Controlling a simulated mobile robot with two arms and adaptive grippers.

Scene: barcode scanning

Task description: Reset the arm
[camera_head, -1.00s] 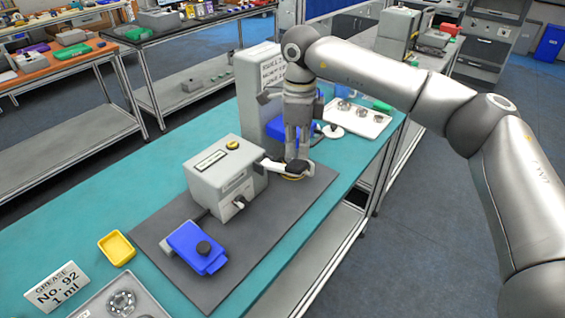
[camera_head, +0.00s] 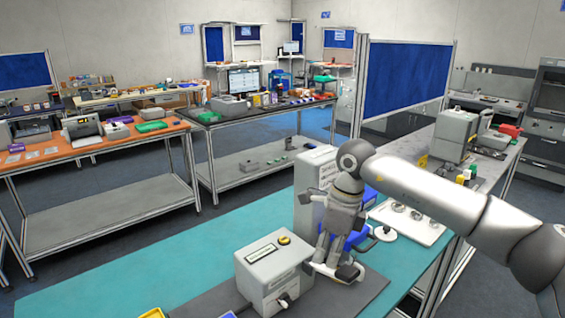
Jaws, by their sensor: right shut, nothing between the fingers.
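My right arm (camera_head: 450,200) comes in from the right edge, with its wrist bent downward over the teal table. My right gripper (camera_head: 322,264) points down, shut and empty, just right of a grey-white box machine (camera_head: 266,272) with a yellow button on top. A white lever with a black end (camera_head: 347,271) lies close by the fingertips; I cannot tell whether they touch it. My left gripper is out of view.
A tall white machine (camera_head: 313,180) with a blue part stands just behind the gripper. A white tray (camera_head: 425,232) with small metal parts lies to its right. The teal tabletop (camera_head: 150,270) is clear on the left. Other benches stand behind.

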